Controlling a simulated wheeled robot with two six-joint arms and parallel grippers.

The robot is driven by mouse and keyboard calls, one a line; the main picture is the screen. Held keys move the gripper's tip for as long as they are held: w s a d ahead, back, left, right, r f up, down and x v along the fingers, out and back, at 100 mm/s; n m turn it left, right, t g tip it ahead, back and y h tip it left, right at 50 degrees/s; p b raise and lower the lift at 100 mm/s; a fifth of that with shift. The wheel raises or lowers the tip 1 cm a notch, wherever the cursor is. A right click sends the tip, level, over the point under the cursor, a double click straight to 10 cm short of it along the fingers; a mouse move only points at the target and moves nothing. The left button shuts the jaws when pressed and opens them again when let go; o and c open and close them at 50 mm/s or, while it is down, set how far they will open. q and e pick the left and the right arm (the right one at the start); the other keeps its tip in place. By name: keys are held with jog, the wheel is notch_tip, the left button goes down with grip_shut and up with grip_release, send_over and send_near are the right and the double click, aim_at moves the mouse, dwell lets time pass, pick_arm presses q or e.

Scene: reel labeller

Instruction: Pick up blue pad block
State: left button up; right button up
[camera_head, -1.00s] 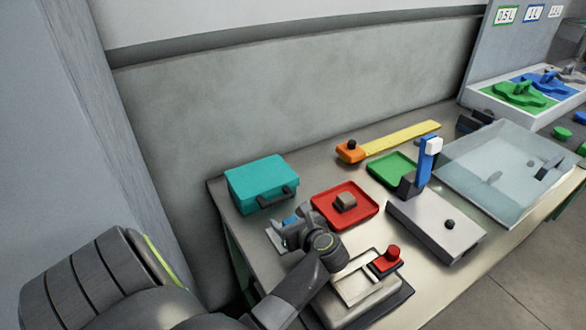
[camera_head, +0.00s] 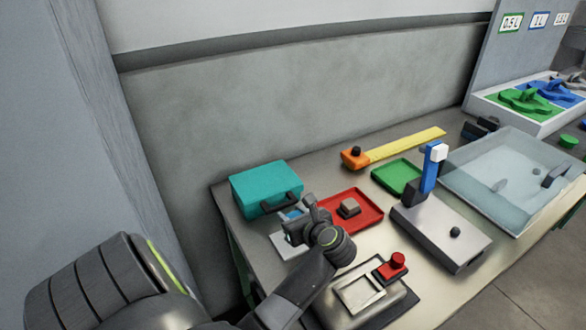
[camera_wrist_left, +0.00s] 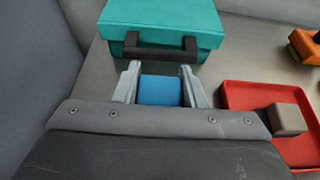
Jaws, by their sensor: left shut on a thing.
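The blue pad block (camera_wrist_left: 160,90) is between the two fingers of my left gripper (camera_wrist_left: 160,75) in the left wrist view, and the fingers are shut on it. In the head view my left gripper (camera_head: 291,222) is over the pale plate (camera_head: 288,245) in front of the teal case, and only a small patch of blue shows there. The gripper and arm hide most of the block in that view. My right gripper is not in view.
A teal case (camera_head: 266,187) with a dark handle stands just behind the gripper. A red tray (camera_head: 368,222) holding a grey-brown block (camera_head: 349,208) is to the right. A device with a red knob (camera_head: 397,260) is in front. A green tray (camera_head: 397,177) lies farther right.

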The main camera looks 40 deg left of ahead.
pick_arm(q)
notch_tip(320, 180, up, 18)
jog(key=f+b, duration=0.1)
notch_tip(320, 180, up, 7)
jog(key=p, duration=0.4)
send_over(293, 212)
jog(key=shift+s+d+f, duration=0.1)
jog(key=shift+f, duration=0.05)
